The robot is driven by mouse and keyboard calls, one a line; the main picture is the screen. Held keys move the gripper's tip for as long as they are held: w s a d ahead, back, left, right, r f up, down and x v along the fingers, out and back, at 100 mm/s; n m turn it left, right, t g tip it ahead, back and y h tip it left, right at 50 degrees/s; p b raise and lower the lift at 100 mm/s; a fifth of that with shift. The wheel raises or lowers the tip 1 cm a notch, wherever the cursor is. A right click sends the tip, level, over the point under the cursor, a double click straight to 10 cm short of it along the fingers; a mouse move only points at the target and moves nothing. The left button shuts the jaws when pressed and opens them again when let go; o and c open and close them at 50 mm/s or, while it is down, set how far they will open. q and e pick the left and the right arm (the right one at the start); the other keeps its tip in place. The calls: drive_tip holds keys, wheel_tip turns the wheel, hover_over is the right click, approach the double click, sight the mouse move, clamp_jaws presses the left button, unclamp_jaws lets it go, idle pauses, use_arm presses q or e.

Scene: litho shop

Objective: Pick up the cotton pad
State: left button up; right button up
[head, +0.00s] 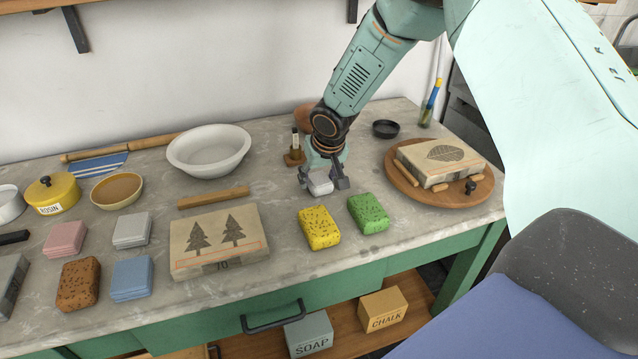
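A small white block, which looks like the cotton pad (320,186), is at the back middle of the stone-topped bench. My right gripper (323,182) reaches down over it, with one finger on its left side and one on its right. The fingers are spread about as wide as the pad. I cannot tell whether they press on it, or whether the pad rests on the bench or is just above it. The gripper hides the pad's back part. My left gripper is not in view.
A yellow sponge (319,228) and a green sponge (368,213) lie just in front. A small wooden stand (294,157) is close behind left. A printing block (219,242) is at front left, a white bowl (208,150) at back left, and a round board (400,184) at right.

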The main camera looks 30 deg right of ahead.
sight(323, 180)
drive_tip(key=shift+c, duration=0.7)
drive_tip(key=shift+s+d, duration=0.1)
drive_tip(key=shift+d, duration=0.05)
drive_tip(key=shift+c, duration=0.8)
drive_tip(key=shift+s+d, duration=0.2)
drive_tip(key=shift+d, duration=0.15)
drive_tip(key=shift+c, duration=0.3)
drive_tip(key=shift+w+a+r, duration=0.15)
drive_tip(key=shift+a+r, duration=0.05)
drive_tip(key=shift+r, duration=0.05)
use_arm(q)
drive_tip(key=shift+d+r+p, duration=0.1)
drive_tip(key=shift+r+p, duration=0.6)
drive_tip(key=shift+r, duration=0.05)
use_arm(e)
wheel_tip(323, 180, up, 9)
drive_tip(key=shift+w+r, duration=0.15)
drive_tip(key=shift+r, duration=0.05)
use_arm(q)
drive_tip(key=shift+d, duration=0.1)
